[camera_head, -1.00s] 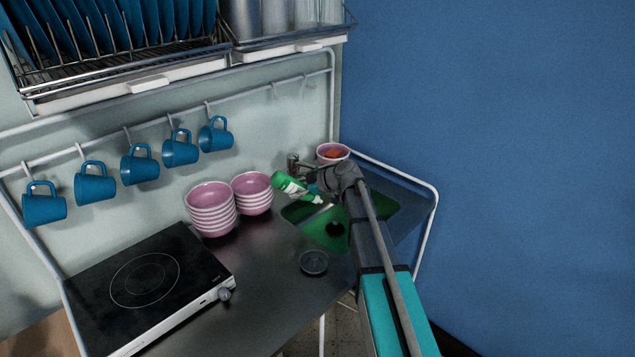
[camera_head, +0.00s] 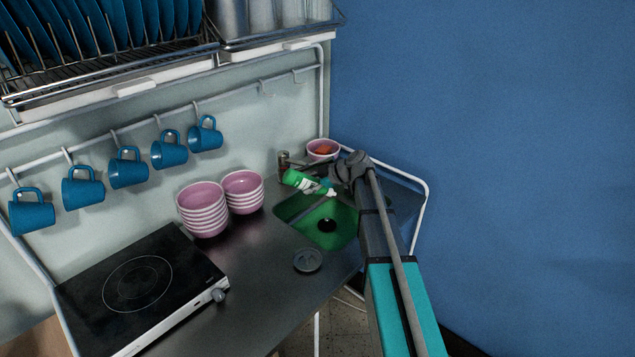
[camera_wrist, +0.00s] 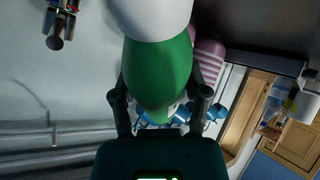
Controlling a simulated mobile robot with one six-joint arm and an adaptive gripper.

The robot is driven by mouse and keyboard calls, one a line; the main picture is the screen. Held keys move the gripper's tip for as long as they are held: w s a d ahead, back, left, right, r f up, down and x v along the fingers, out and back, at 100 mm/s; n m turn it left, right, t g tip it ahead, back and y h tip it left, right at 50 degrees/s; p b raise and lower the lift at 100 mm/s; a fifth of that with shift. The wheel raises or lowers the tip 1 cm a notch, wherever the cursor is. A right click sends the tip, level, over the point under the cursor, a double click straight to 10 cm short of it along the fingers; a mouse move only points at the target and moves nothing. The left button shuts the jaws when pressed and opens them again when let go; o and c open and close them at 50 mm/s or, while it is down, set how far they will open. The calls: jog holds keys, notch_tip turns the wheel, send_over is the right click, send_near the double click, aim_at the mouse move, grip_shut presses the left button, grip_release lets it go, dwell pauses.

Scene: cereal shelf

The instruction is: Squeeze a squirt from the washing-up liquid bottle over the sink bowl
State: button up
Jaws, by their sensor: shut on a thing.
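The washing-up liquid bottle (camera_head: 302,181) is green with a white nozzle end. In the head view it is tilted, with its nozzle end pointing right and down above the sink bowl (camera_head: 330,227). The sink bowl is green with a dark drain. My gripper (camera_head: 340,183) is at the bottle, partly hidden by my own arm. In the wrist view my gripper (camera_wrist: 160,105) has a finger on each side of the green bottle (camera_wrist: 158,70) and is shut on it. No liquid stream can be made out.
A tap (camera_head: 284,163) stands behind the sink, with a pink bowl (camera_head: 322,150) holding something orange nearby. Stacks of pink bowls (camera_head: 203,212) stand left of the sink. A dark round lid-like disc (camera_head: 307,260) lies on the counter, and a hob (camera_head: 140,285) is at front left.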

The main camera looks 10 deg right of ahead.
jog(key=d, duration=0.3)
jog(key=shift+s, duration=0.2)
jog(key=shift+a, duration=0.1)
jog(key=shift+a+r+h+p, duration=0.15)
jog(key=shift+h+p, duration=0.35)
jog(key=shift+p, duration=0.15)
